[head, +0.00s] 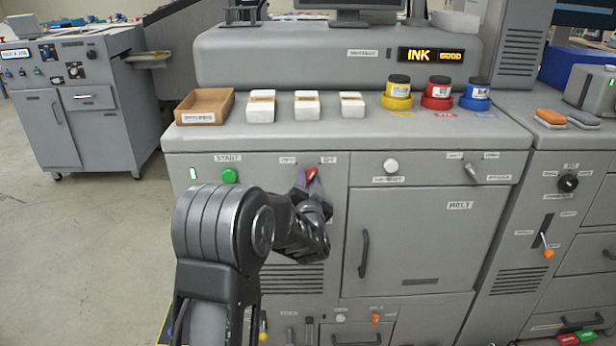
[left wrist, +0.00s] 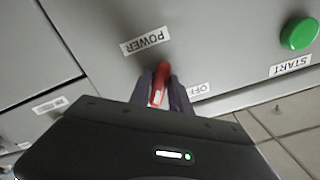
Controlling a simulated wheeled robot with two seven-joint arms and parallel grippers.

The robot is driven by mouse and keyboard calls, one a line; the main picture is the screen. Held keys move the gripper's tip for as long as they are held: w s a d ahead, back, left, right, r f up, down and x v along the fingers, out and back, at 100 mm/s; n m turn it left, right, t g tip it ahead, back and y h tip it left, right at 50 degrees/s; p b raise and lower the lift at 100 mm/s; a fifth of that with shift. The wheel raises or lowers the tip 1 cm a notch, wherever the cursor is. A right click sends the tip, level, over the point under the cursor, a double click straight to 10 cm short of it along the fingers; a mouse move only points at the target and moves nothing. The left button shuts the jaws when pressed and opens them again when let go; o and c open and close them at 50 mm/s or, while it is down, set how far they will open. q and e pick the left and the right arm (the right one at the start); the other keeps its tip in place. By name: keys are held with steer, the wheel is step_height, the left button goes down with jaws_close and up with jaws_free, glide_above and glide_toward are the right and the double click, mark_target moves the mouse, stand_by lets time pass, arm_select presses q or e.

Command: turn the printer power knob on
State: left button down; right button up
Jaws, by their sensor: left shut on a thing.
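The red printer power knob (head: 312,173) is on the grey front panel, between the OFF label (head: 288,160) and the ON label (head: 328,160). In the head view its visible red part leans up to the right, toward ON. My left gripper (head: 308,181) reaches it from below and is shut on it. The left wrist view shows the red knob (left wrist: 159,85) between the two dark fingers of the gripper (left wrist: 161,88). The POWER label (left wrist: 145,40) and OFF label (left wrist: 198,90) show beside it; ON is hidden there. My right gripper is not in view.
The green START button (head: 229,176) is left of the knob. A white knob (head: 391,166) and a cabinet door with a dark handle (head: 364,254) are to the right. A tray (head: 205,105), white boxes and ink jars (head: 397,90) stand on the ledge above.

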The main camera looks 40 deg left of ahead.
arm_select(q)
steer(key=shift+m+p, duration=0.55)
steer(key=shift+m, duration=0.65)
steer(key=c, duration=1.2)
jaws_free()
steer(key=shift+c, duration=0.2)
steer(key=v, duration=0.7)
steer(key=shift+s+d, duration=0.25)
steer(key=shift+s, duration=0.05)
